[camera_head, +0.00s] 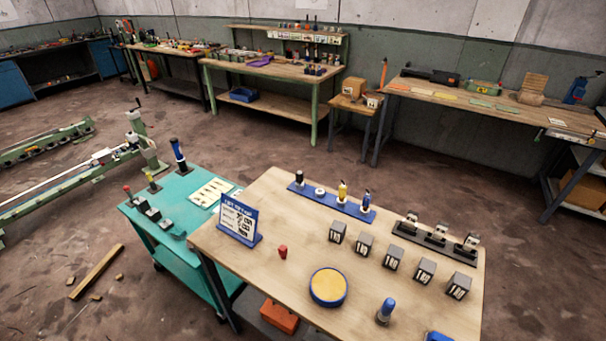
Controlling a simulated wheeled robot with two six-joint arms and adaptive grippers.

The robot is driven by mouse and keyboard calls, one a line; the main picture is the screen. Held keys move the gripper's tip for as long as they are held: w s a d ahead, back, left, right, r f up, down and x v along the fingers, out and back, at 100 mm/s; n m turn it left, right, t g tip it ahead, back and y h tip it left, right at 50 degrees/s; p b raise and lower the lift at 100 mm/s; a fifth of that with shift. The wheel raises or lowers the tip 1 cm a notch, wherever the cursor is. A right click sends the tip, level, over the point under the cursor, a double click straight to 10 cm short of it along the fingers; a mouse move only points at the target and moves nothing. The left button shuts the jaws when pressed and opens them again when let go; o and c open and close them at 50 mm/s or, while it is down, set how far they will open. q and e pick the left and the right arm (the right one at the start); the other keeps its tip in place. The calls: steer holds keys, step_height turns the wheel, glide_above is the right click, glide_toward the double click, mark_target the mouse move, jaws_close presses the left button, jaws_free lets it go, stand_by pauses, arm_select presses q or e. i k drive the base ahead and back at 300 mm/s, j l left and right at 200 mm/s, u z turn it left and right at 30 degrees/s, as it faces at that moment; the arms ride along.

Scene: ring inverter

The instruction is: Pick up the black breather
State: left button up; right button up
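A small black-topped piece (299,178) stands upright at the left end of a blue rack (328,200) on the wooden table; it looks like the black breather, but it is too small to be sure. The same rack holds a low white piece (319,191), a yellow-topped piece (342,191) and a dark blue-topped piece (366,202). Neither of my grippers shows in the head view.
The wooden table (290,222) also bears a sign (240,219), a red piece (283,252), a yellow round pad (328,286), a blue-topped piece (385,311), several dark labelled blocks (393,258) and a dark rack (433,244). A teal cart (175,262) stands left.

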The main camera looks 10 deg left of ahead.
mark_target(299, 176)
steer(key=u, duration=4.55)
steer(key=z, duration=4.15)
steer(key=i+j+z, duration=0.1)
steer(key=j+z, duration=0.75)
steer(key=z, duration=0.15)
steer(key=j+z, duration=0.5)
